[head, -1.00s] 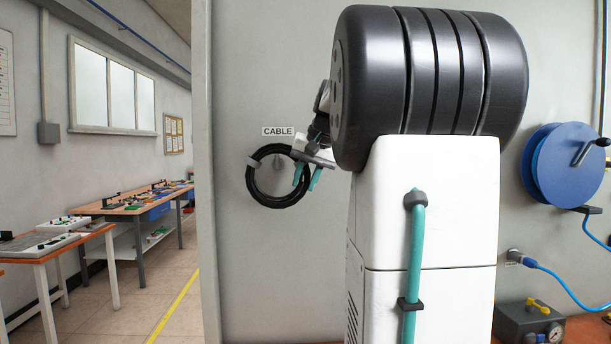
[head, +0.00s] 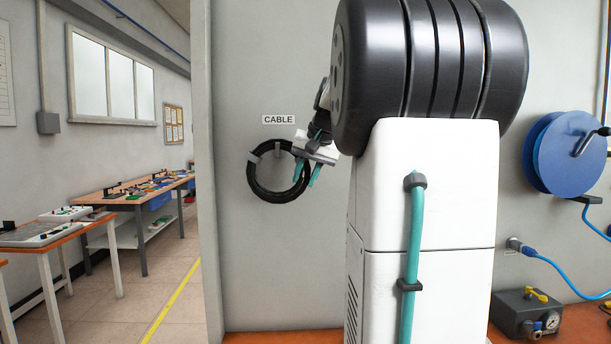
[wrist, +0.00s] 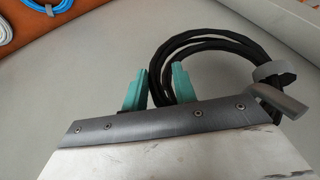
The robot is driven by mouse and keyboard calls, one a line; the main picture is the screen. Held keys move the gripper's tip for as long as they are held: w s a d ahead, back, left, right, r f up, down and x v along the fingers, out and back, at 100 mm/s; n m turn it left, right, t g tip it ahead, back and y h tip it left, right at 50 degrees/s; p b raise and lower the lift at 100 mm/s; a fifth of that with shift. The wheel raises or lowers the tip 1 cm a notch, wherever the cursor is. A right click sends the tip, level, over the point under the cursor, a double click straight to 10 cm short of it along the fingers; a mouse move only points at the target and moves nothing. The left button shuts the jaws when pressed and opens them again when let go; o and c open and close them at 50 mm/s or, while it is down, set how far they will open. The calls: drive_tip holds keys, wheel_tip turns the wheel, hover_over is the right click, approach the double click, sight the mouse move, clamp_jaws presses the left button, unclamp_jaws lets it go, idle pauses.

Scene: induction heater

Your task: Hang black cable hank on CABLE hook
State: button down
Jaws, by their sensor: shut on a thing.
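The black cable hank (head: 264,192) is a round coil in front of the grey wall panel, under the CABLE sign (head: 278,119). My gripper (head: 307,173), with teal fingers, is shut on the coil's right side.
A blue reel (head: 565,153) is on the wall at right, above a dark box with a gauge (head: 528,314). Blue and white coils (wrist: 45,6) lie on an orange surface in the wrist view. Workbenches (head: 130,198) stand at left beyond the panel's edge.

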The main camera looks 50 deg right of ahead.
drive_tip(key=shift+s+f, duration=0.1)
drive_tip(key=shift+f, duration=0.15)
drive_tip(key=c, duration=1)
unclamp_jaws()
drive_tip(key=shift+c, duration=0.2)
drive_tip(key=shift+r, duration=0.1)
drive_tip(key=d+v, duration=0.1)
drive_tip(key=v, duration=0.6)
drive_tip(key=shift+s+a+r, duration=0.15)
drive_tip(key=shift+a+r, duration=0.2)
drive_tip(key=shift+a, duration=0.1)
